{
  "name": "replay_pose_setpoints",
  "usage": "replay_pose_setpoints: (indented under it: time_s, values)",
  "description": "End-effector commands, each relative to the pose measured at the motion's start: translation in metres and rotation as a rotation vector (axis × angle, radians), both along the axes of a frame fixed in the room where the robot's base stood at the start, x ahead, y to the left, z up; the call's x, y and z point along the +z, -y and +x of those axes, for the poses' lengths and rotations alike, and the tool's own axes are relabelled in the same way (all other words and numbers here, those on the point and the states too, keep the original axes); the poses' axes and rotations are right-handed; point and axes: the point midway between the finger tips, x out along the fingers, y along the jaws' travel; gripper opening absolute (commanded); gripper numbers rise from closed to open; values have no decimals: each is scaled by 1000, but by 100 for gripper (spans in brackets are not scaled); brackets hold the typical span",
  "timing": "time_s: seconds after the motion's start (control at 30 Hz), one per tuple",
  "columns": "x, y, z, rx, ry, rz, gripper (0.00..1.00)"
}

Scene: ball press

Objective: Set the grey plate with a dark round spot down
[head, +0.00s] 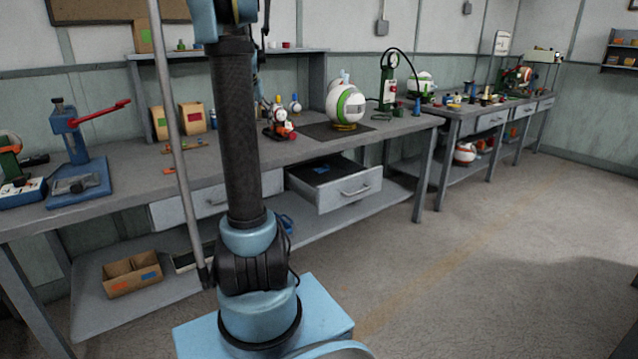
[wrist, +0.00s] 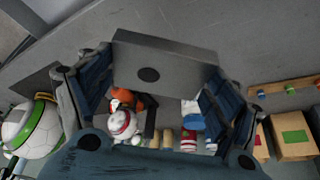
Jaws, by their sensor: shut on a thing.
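The grey plate with a dark round spot (wrist: 182,63) is between the two fingers of my gripper (wrist: 160,78) in the wrist view. The gripper is shut on it, a dark finger at each side. The plate is tilted in the picture and its spot faces the camera. Grey bench top shows around it; I cannot tell how high above the bench it is. In the head view the gripper and plate are not seen; my arm rises out of the frame.
The bench (head: 225,160) bears a green and white ball (head: 345,104), also in the wrist view (wrist: 30,130), small figures (head: 281,122), boxes (head: 192,118) and a blue press (head: 75,150). A drawer (head: 335,188) stands open. Bare bench top lies near its front edge.

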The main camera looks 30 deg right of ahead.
Motion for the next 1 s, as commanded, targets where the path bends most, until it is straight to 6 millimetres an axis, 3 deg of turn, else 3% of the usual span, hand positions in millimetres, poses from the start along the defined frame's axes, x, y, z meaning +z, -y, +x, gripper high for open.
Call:
replay_pose_setpoints:
  time_s: [0.17, 0.27, 0.5, 0.7, 1.0]
  values:
    - [-11, 21, -8, -13, -1, 1, 47]
    - [-26, 48, -21, -29, -3, 1, 47]
    - [-70, 125, -68, -71, -4, 3, 47]
    - [-100, 174, -110, -99, -3, 1, 47]
    - [-122, 201, -139, -113, 0, -1, 47]
